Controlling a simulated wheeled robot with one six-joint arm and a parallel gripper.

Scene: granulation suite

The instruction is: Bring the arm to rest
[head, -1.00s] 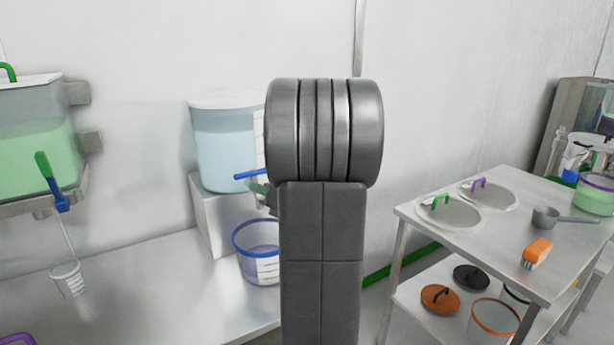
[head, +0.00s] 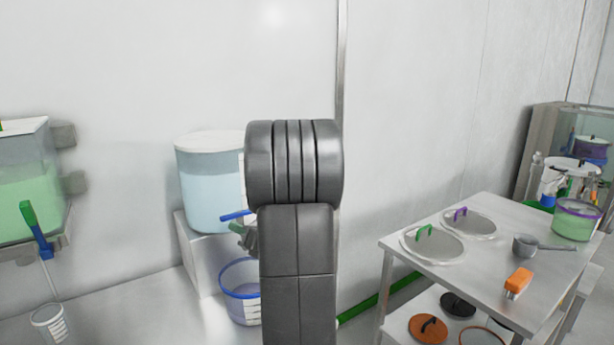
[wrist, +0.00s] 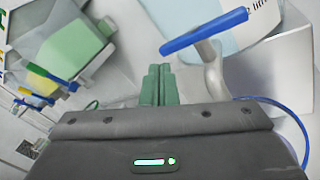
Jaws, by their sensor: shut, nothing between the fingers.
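My arm stands upright in the middle of the head view, its dark grey links hiding what is behind. My gripper (wrist: 160,84) shows in the wrist view with its green fingers together, shut and empty. In the head view a small part of my gripper (head: 246,238) shows left of the arm. It is close to the blue lever handle (head: 236,215) of the tap on the light blue tank (head: 207,185). In the wrist view the blue handle (wrist: 204,31) and its pale tap lie just right of the fingers; I cannot tell whether they touch.
A blue-rimmed bucket (head: 238,290) sits below the tank's tap. A green-liquid tank (head: 28,190) hangs at the left, with a small cup (head: 50,323) below. A steel table (head: 475,263) at the right bears lids, a scoop (head: 526,246) and an orange brush (head: 518,282).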

